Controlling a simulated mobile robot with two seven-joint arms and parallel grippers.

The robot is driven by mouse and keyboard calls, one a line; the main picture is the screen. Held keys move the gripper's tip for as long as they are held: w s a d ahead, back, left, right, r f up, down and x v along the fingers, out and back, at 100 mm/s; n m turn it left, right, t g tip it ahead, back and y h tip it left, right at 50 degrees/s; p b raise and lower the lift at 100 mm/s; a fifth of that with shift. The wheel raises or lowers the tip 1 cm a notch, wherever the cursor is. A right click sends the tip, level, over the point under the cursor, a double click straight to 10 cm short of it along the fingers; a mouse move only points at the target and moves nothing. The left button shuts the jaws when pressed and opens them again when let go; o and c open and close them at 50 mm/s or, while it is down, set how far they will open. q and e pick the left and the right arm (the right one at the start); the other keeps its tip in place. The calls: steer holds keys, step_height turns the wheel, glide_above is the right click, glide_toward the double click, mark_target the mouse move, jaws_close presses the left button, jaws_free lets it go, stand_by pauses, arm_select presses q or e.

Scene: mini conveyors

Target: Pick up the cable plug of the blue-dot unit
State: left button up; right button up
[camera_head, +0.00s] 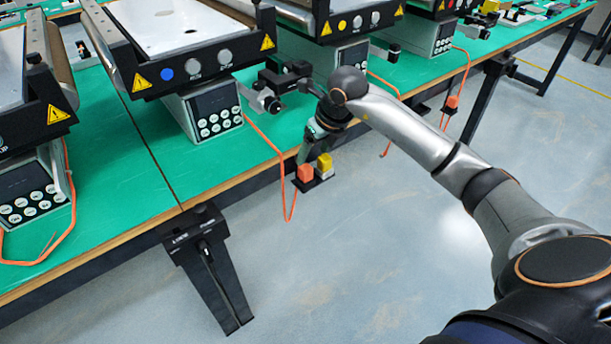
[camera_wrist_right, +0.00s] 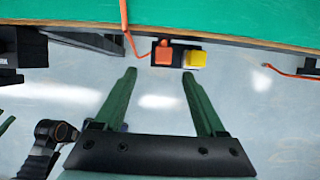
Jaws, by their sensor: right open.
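The blue-dot unit (camera_head: 170,40) stands on the green bench, with a blue dot (camera_head: 167,74) on its front edge. Its orange cable (camera_head: 289,195) hangs over the bench edge and loops up to an orange plug (camera_head: 305,173). The plug sits in a dark holder at the bench edge, beside a yellow block (camera_head: 324,161). In the right wrist view the plug (camera_wrist_right: 164,54) and yellow block (camera_wrist_right: 195,60) lie just beyond the fingertips. My right gripper (camera_wrist_right: 160,73) is open and empty, its green fingers apart. In the head view it (camera_head: 303,152) is close to the plug, partly hidden by its wrist.
The neighbouring yellow-dot unit (camera_head: 325,20) has an orange cable (camera_head: 386,150) hanging with a free end. Another orange plug (camera_head: 452,101) sits further right. The floor before the bench is clear.

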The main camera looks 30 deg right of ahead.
mark_target(306, 167)
steer(key=x, duration=0.4)
steer(key=shift+w+f, duration=0.15)
steer(key=shift+f, duration=0.2)
steer(key=x, duration=0.1)
steer(key=b+x, duration=0.1)
steer(key=x, duration=0.3)
steer(key=shift+w+d, duration=0.2)
steer(key=shift+d, duration=0.15)
jaws_close()
